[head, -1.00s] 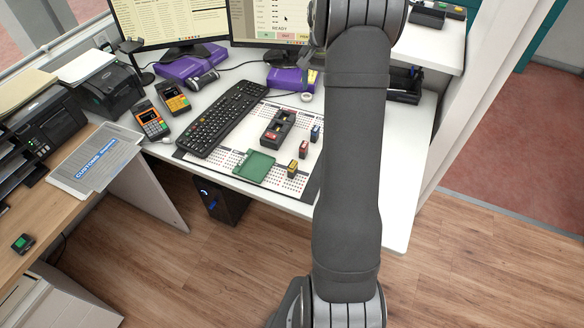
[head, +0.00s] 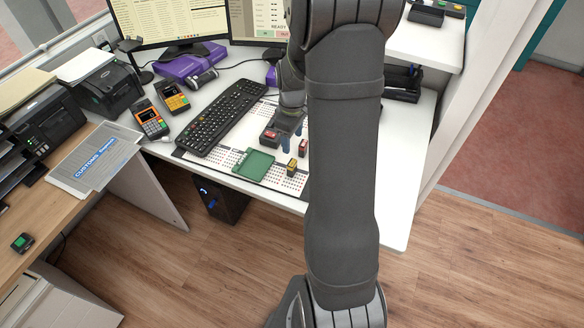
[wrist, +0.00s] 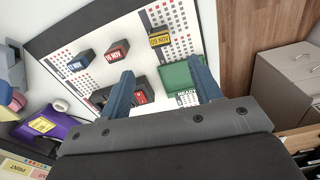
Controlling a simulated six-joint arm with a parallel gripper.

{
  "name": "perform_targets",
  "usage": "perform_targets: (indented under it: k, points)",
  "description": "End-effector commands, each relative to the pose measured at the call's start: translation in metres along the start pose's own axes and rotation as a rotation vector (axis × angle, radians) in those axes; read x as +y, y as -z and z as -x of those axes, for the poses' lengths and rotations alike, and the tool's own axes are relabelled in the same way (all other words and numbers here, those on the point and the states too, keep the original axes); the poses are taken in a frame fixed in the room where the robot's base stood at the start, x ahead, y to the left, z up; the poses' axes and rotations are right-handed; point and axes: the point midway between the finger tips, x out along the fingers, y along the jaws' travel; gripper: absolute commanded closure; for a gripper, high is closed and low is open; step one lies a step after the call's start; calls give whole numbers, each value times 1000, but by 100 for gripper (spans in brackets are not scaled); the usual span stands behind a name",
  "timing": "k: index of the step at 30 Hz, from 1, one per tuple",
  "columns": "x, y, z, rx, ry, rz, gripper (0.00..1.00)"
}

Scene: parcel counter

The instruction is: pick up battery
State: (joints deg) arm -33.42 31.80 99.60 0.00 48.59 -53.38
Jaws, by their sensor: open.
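Several small battery blocks with dated labels are on the counter mat. The wrist view shows a yellow one (wrist: 160,40), a red one (wrist: 117,52) and a blue one (wrist: 80,61) in a row. The yellow one (head: 292,169) and the red one (head: 303,147) also show in the head view; my arm hides the blue one there. A dark holder (head: 270,137) has a red block (wrist: 141,97) in it. My gripper (head: 291,137) is open and empty, fingers pointing down above the holder area. In the wrist view its fingers (wrist: 165,72) partly cover the holder.
A shallow green tray (head: 254,165) lies at the mat's front edge, close to my right-hand finger in the wrist view. A black keyboard (head: 222,118) lies left of the holder. Card terminals (head: 151,119), a purple stand (head: 190,64) and monitors stand farther left and behind.

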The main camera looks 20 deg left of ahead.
Motion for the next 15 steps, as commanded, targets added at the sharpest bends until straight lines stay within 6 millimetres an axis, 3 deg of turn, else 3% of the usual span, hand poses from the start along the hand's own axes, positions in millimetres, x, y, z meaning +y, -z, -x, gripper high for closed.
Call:
perform_targets:
  k: [3, 9, 15]
  points:
    - [-1, -1, -28, -4, 5, -1, 42]
    - [0, 0, -67, -3, 3, -2, 42]
    - [0, 0, -88, -1, 1, -3, 42]
